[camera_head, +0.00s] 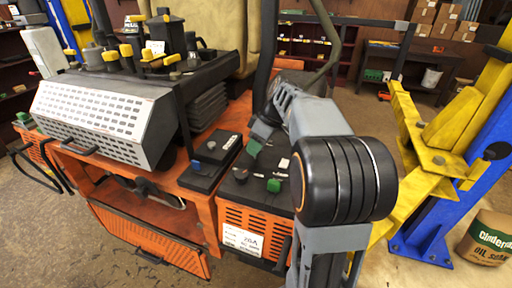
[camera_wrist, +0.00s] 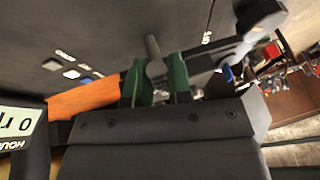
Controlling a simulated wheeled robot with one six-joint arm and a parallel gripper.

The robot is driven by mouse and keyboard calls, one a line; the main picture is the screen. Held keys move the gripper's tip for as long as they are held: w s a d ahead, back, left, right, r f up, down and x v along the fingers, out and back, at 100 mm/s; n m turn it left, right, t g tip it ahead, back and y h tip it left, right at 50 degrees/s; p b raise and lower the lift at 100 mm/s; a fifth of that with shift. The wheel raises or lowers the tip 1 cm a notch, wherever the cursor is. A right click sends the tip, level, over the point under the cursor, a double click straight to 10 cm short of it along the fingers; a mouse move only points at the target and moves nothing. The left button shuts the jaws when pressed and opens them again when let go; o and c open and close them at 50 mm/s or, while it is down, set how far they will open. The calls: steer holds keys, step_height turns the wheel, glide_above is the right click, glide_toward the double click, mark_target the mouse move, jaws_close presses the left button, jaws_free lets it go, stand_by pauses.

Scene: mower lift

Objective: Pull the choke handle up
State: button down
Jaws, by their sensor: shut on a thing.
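The choke handle (camera_wrist: 154,52) shows in the wrist view as a slim grey rod with a rounded end. It stands between the two green fingers of my gripper (camera_wrist: 156,80), which are shut on it. The handle's lower part is hidden by the fingers and gripper body. In the head view my gripper (camera_head: 254,146) is low over the dark control panel of the orange mower (camera_head: 205,210), behind my forearm. The handle cannot be made out there.
A green knob (camera_head: 274,185) and a blue knob (camera_head: 197,164) sit on the mower's panels near my gripper. A perforated grey cover (camera_head: 95,115) is at left.

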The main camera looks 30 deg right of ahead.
steer(key=shift+r, duration=0.85)
steer(key=c, duration=1.1)
jaws_free()
steer(key=shift+a, duration=0.1)
steer(key=p+v, duration=0.1)
steer(key=v, duration=1.3)
steer(key=shift+f, duration=0.1)
